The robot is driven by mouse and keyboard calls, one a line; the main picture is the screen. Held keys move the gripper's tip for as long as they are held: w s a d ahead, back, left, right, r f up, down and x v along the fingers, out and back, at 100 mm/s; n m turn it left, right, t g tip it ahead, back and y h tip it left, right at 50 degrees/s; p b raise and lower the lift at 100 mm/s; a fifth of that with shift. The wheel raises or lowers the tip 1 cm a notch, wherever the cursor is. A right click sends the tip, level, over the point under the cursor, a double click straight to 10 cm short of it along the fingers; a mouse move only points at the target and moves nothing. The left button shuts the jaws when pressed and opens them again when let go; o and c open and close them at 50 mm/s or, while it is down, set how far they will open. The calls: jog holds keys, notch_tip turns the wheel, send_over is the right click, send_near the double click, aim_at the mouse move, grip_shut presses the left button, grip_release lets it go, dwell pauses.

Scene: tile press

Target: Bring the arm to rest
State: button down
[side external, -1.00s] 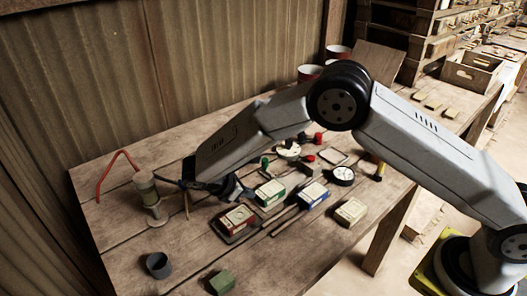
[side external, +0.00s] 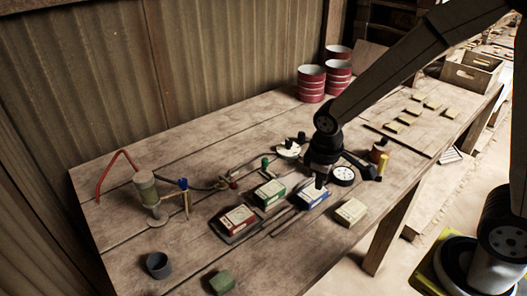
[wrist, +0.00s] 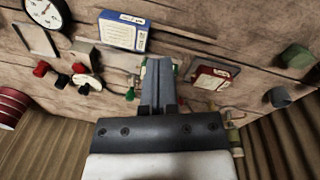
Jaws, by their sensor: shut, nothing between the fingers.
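My gripper (side external: 319,181) points down over the middle of the workbench (side external: 150,205), close to the blue-and-white box (side external: 310,197) in the side external view. I cannot tell whether it touches the box. In the wrist view my gripper's fingers (wrist: 160,68) are together and empty, with the blue box (wrist: 122,32) above and to the left of them. The red-and-white box (wrist: 212,78) lies to their right. In the side external view, the red (side external: 237,218) and green (side external: 270,192) boxes lie left of my gripper.
A dial gauge (side external: 343,174) and a tan block (side external: 351,211) lie right of my gripper. A pump-like cylinder (side external: 147,190) with a red hose stands at left. A dark cup (side external: 158,265) and green block (side external: 222,282) sit at the front. Red cans (side external: 311,84) stand at the back.

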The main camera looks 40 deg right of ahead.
jog(key=s+d+m+t, duration=0.1)
jog(key=s+d+m, duration=0.1)
jog(key=s+m, duration=0.2)
jog(key=shift+s+d+r+t+y, duration=0.15)
jog(key=shift+s+r+t+y, duration=0.3)
jog(key=shift+s, duration=0.35)
